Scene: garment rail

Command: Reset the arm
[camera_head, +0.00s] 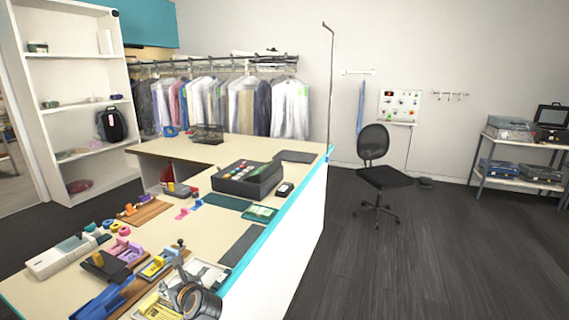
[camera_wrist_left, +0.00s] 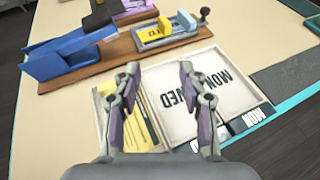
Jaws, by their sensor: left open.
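My left gripper (camera_head: 176,282) is at the front edge of the counter, low in the head view. In the left wrist view its two fingers (camera_wrist_left: 158,82) stand apart with nothing between them. I cannot tell how high above the tray the fingertips are. My right gripper is not in view.
The counter (camera_head: 217,218) carries a blue dispenser (camera_wrist_left: 70,50), a yellow stamp holder (camera_wrist_left: 168,30) and a black box (camera_head: 248,178). Behind stand a garment rail (camera_head: 215,62), white shelves (camera_head: 75,55) and an office chair (camera_head: 380,178).

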